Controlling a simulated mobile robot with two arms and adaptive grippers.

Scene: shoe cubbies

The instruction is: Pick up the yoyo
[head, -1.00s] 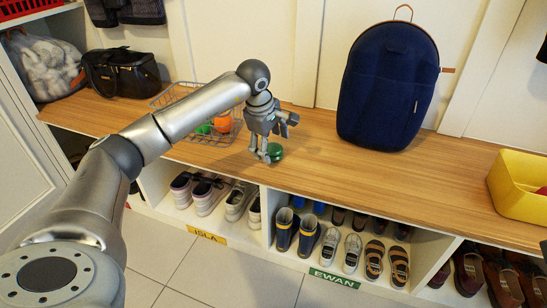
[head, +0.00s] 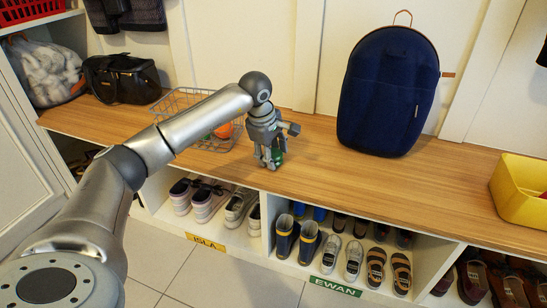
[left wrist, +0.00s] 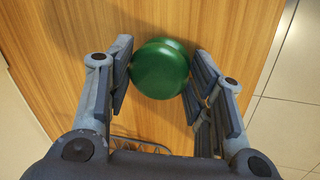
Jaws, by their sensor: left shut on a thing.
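The yoyo is a round, glossy green thing (left wrist: 160,68) that shows large between the fingers in the left wrist view, over the wooden bench top. In the head view the green yoyo (head: 276,157) is partly hidden behind the fingers of my left gripper (head: 269,160). In the left wrist view my left gripper (left wrist: 162,80) has a finger on each side of the yoyo and is shut on it. The yoyo is at or close to the bench surface; I cannot tell whether it touches. My right gripper is not in view.
A wire basket (head: 182,97) with an orange thing in it stands left of the gripper. A navy backpack (head: 388,90) stands to the right, and a yellow bin (head: 520,190) at the far right. Shoes fill cubbies below the wooden bench (head: 400,185). The bench's middle is clear.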

